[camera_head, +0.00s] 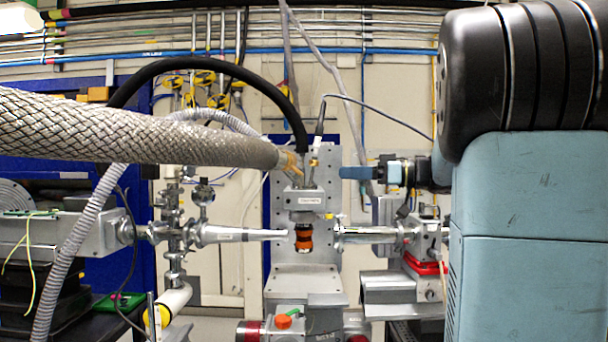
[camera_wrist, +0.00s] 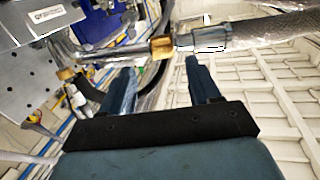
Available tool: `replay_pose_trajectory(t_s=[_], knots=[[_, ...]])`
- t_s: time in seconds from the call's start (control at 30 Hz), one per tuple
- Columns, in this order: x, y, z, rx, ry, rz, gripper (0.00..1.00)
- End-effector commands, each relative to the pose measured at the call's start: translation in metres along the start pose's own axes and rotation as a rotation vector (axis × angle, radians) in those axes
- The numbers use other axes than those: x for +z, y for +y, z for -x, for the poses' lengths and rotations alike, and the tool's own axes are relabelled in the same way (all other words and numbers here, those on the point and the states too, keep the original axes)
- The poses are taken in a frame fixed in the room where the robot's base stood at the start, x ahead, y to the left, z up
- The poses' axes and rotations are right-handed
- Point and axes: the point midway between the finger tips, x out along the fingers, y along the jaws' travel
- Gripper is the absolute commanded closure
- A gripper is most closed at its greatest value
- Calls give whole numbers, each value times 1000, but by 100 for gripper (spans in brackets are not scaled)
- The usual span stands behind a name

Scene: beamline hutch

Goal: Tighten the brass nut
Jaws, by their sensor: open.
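The brass nut (camera_wrist: 162,47) shows in the wrist view at the end of a thick braided hose, on a thin metal pipe. In the head view a small brass fitting (camera_head: 290,163) sits at the braided hose's end, above the central block. My gripper (camera_wrist: 160,64) is open and empty, with its two blue fingers spread. The nut appears just beyond the fingertips, between their lines. In the head view my gripper (camera_head: 346,172) comes from the right, apart from the fitting; one finger largely hides the other.
The braided hose (camera_head: 140,130) crosses from the left, with a black hose (camera_head: 200,63) arching above. A metal block (camera_head: 306,197) stands below the fitting. Beam pipes (camera_head: 240,235) lie lower, either side of it. Another brass piece (camera_wrist: 66,74) shows at left in the wrist view.

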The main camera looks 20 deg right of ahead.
Motion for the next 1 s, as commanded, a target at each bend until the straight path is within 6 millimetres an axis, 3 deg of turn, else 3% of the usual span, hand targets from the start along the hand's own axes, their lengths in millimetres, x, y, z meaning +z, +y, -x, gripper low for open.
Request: replay_pose_trajectory(t_s=[0.6, 1.0], knots=[[1, -1, -103, -3, -1, -3, 38], [1, -1, -119, -1, -2, -3, 38]])
